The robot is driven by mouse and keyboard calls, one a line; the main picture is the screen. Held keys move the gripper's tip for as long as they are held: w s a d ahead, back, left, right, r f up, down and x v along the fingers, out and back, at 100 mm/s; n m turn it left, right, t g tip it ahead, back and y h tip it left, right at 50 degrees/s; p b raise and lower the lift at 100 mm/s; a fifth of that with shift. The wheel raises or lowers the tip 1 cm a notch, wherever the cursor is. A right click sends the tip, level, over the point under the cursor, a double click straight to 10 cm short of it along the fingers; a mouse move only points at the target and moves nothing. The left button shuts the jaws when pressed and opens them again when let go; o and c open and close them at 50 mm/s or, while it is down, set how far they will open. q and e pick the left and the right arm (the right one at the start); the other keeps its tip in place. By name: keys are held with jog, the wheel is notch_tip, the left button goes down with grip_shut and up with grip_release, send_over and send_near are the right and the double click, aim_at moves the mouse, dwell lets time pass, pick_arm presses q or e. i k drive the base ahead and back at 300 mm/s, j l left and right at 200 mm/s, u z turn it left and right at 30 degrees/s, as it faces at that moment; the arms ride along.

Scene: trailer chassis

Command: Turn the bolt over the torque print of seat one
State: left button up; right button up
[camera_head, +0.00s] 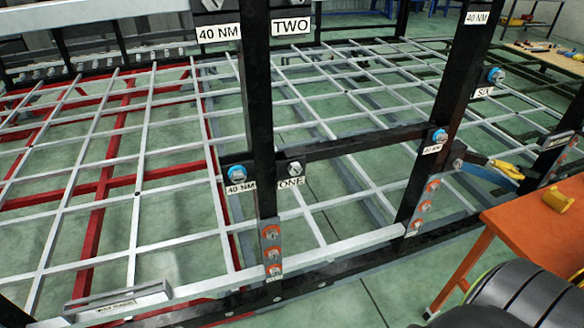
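The "ONE" label (291,183) is on the dark frame left of the middle of the head view. The "40 NM" torque print (241,187) is just left of it, across the black upright. A blue-collared bolt (237,173) sits directly above the torque print. A plain silver bolt (295,168) sits above the "ONE" label, right of the upright. Neither bolt has a tool on it. Neither of my grippers shows in the view.
A black upright (260,110) stands between the two bolts. Orange-collared bolts (271,233) run below. A "TWO" label (291,27) and a "SIX" label (484,92) mark other seats. A yellow-handled tool (508,168) is at right, above an orange table (530,235).

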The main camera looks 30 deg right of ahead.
aim_at(440, 136)
jog(key=z, duration=2)
